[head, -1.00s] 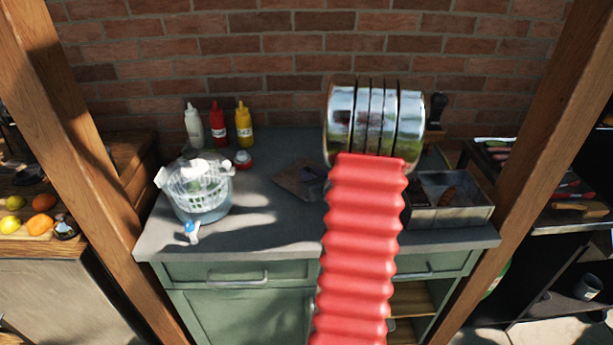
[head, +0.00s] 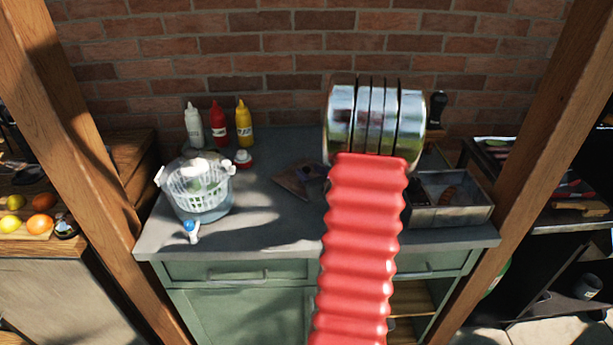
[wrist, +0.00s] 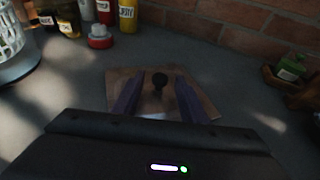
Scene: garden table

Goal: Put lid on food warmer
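The lid appears as a flat, brownish, shiny square plate (wrist: 205,97) with a dark round knob (wrist: 160,80). It lies on the grey counter in the wrist view. In the head view the lid (head: 297,180) shows left of my arm, which partly hides it. My gripper (wrist: 160,82) is open in the wrist view, its two dark purple fingers apart over the lid with the knob showing between them. Contact with the knob cannot be told. In the head view my arm hides the gripper. The food warmer (head: 449,216) is an open metal box with food inside, right of my arm.
White, red (head: 218,124) and yellow (head: 243,124) bottles stand by the brick wall, with a red-and-white item (head: 243,159) in front. A clear bowl with a white basket (head: 200,187) stands at left. Wooden posts flank the counter.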

